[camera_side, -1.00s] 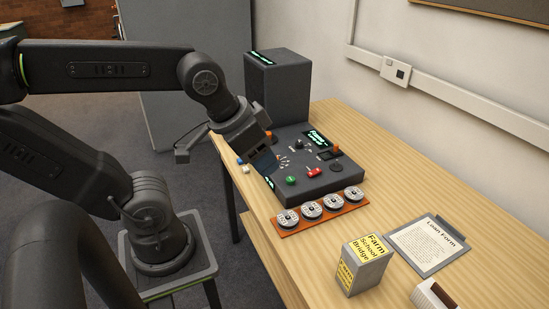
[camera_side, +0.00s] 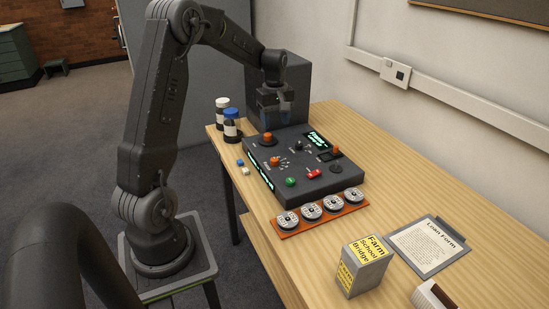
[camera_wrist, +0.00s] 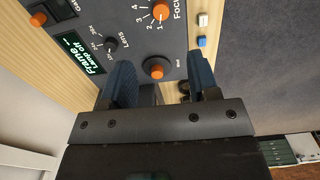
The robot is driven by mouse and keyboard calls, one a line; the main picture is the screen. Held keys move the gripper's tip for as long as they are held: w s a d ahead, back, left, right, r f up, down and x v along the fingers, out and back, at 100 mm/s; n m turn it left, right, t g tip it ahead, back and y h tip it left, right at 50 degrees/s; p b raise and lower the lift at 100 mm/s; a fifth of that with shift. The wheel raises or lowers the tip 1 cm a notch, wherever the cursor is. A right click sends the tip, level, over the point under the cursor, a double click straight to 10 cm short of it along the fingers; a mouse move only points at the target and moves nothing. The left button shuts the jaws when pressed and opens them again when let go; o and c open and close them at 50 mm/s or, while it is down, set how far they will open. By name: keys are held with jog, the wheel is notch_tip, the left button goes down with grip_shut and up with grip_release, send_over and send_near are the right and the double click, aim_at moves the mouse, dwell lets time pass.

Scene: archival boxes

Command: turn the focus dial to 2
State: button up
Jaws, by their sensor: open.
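The focus dial (camera_wrist: 161,12) is an orange knob with numbers around it, partly cut off by the top edge of the wrist view. In the side view the dial (camera_side: 274,161) sits on the grey control box (camera_side: 318,186), near its left side. Which number it points to, I cannot tell. My gripper (camera_side: 275,117) hangs above the back of the box, with its fingers down. In the wrist view my gripper (camera_wrist: 161,76) is open and empty, its blue fingers on either side of another orange knob (camera_wrist: 157,69). That knob also shows in the side view (camera_side: 267,138).
A small lens dial (camera_wrist: 111,44) and a lit display (camera_wrist: 80,54) reading "Frame Lamp off" are near the fingers. A dark tower (camera_side: 297,95) stands behind the box. Capped bottles (camera_side: 231,128) stand at left. Reels on an orange tray (camera_side: 346,207) lie in front.

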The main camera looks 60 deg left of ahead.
aim_at(275, 159)
jog(key=f, duration=1.4)
jog(key=shift+a+f, duration=0.15)
jog(key=shift+a, duration=0.1)
jog(key=shift+c, duration=0.4)
jog(key=c, duration=0.8)
jog(key=shift+c, duration=0.2)
jog(key=shift+m, duration=2.7)
